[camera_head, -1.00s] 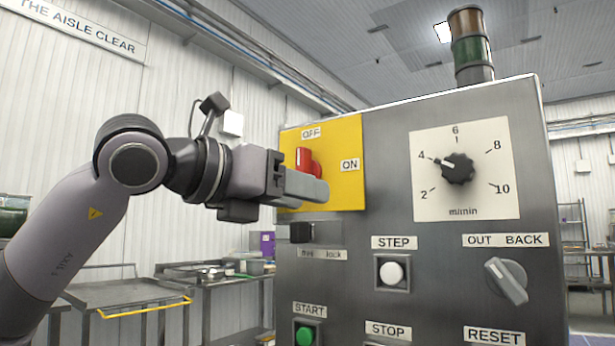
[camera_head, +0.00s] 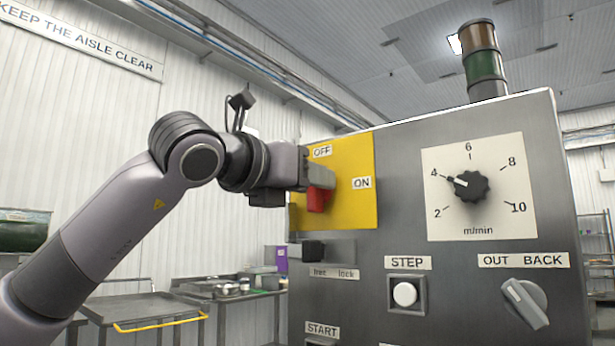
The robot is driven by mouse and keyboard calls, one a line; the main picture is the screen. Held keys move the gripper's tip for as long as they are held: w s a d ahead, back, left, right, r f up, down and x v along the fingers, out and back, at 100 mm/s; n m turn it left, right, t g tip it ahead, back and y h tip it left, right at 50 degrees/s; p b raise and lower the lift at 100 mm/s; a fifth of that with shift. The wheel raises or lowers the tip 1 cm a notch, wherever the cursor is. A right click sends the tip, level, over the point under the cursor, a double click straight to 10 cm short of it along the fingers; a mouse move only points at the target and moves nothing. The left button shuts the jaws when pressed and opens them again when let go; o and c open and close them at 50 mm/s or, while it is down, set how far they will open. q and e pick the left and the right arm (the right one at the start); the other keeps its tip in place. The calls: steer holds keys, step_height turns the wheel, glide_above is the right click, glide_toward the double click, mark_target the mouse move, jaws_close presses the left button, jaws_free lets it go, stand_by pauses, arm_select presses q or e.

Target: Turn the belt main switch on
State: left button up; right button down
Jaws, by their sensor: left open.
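The belt main switch is a red handle (camera_head: 317,202) on a yellow plate (camera_head: 355,210) at the upper left of the grey control panel. The plate carries an OFF label (camera_head: 322,151) at the top and an ON label (camera_head: 362,183) at the right. My left gripper (camera_head: 320,177) is open, at the red handle and in front of its upper part. The lower part of the handle shows below the fingers. I cannot tell whether the fingers touch it or which label it points to. My right gripper is not in view.
Below the plate is a black slider (camera_head: 313,251) marked free and lock. A speed dial (camera_head: 470,187), a white STEP button (camera_head: 405,294) and an OUT/BACK knob (camera_head: 525,303) are on the same panel. A signal tower (camera_head: 483,60) stands on top. Metal tables (camera_head: 140,300) stand at the left.

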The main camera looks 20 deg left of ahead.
arm_select(q)
jaws_close()
steer(key=shift+m, duration=0.3)
steer(key=m, duration=0.3)
steer(key=shift+d+f+m, duration=0.1)
steer(key=shift+d+m, duration=0.1)
steer(key=shift+m, duration=0.1)
steer(key=shift+s+d+f+m+p, duration=0.15)
steer(key=shift+m+p, duration=0.2)
steer(key=shift+m, duration=1.9)
steer(key=shift+w+d+f+m+p, duration=0.1)
steer(key=shift+f+m+p, duration=0.2)
steer(key=shift+m, duration=2)
steer(key=shift+s+d+f+m+p, duration=0.1)
steer(key=shift+m+p, duration=0.3)
steer(key=shift+m, duration=1.85)
